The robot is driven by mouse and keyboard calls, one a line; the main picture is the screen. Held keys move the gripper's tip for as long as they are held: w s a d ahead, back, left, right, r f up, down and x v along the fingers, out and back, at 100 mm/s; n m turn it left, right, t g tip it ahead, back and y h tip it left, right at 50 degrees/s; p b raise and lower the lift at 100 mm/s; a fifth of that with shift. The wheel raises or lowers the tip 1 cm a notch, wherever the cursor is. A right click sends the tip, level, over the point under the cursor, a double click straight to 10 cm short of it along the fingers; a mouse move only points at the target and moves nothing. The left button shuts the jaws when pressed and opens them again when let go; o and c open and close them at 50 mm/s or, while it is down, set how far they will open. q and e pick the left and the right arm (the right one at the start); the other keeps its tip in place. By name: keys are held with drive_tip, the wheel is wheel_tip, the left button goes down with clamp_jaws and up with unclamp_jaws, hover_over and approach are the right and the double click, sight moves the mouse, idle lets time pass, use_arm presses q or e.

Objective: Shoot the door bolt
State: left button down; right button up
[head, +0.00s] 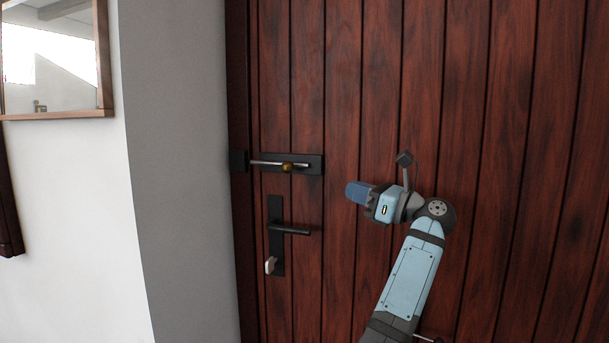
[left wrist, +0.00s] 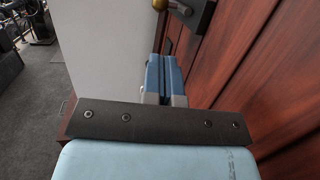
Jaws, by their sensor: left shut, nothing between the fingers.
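The door bolt is a pale metal rod (head: 265,163) with a round brass knob (head: 287,167), on a dark plate (head: 315,165) on the wooden door. A dark keeper (head: 238,161) sits to its left on the frame. The rod's left end reaches close to the keeper; I cannot tell whether it enters. My left gripper (head: 357,192) is shut and empty, right of the bolt and slightly lower, apart from it. In the left wrist view, its closed blue fingers (left wrist: 166,76) are below the brass knob (left wrist: 180,8), which is cut by the top edge. My right gripper is not in view.
Below the bolt is a black lever handle (head: 290,230) with a pale thumb-turn (head: 270,265) under it. A grey wall (head: 180,170) stands left of the door, with a framed mirror (head: 55,115) further left. The door surface right of the bolt is bare.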

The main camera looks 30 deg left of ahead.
use_arm(q)
drive_tip(key=p, duration=0.3)
approach(292, 169)
drive_tip(key=a+r, duration=0.1)
drive_tip(key=a, duration=0.6)
drive_tip(key=shift+s+a+r+p, duration=0.1)
drive_tip(key=shift+a+r+p, duration=0.1)
drive_tip(key=shift+p, duration=0.1)
